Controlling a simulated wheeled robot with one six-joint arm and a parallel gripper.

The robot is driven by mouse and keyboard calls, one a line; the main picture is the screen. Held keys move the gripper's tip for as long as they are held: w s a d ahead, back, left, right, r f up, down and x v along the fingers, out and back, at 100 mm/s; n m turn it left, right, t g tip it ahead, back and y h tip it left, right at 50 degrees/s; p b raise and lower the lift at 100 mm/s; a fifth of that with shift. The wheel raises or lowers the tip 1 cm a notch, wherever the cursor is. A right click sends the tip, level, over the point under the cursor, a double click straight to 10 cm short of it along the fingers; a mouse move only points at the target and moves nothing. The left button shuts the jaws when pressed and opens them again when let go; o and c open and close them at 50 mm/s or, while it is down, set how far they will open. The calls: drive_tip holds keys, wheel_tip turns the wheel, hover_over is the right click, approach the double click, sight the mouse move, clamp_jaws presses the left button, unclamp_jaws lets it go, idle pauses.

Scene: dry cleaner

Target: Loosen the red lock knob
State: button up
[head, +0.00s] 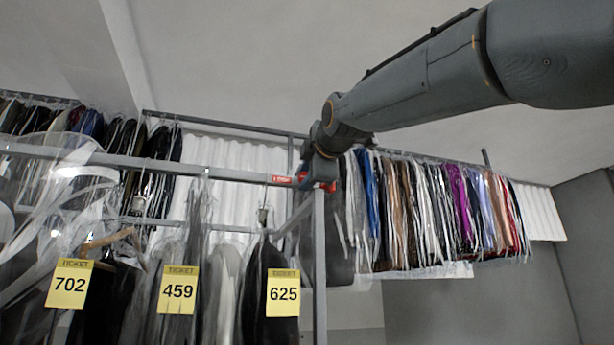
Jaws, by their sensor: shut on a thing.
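The red lock knob (328,187) shows only as a small patch of red at the right end of the grey front rail (150,166), near the top of the upright post (319,260). My gripper (316,180) is at this corner, shut on the knob, with my arm reaching in from the upper right. The wrist and fingers cover most of the knob, so its turn and the finger contact are hard to see. A red label (268,180) is on the rail just left of my gripper.
Bagged garments with yellow tickets 702 (69,284), 459 (178,289) and 625 (283,293) hang at the front left. A long row of bagged clothes (440,210) hangs behind on the right. Open space lies below that row.

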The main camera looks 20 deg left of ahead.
drive_tip(key=o, duration=1)
drive_tip(key=b+v, duration=0.3)
drive_tip(key=v, duration=0.4)
drive_tip(key=shift+s+d, duration=0.2)
drive_tip(key=shift+s, duration=0.15)
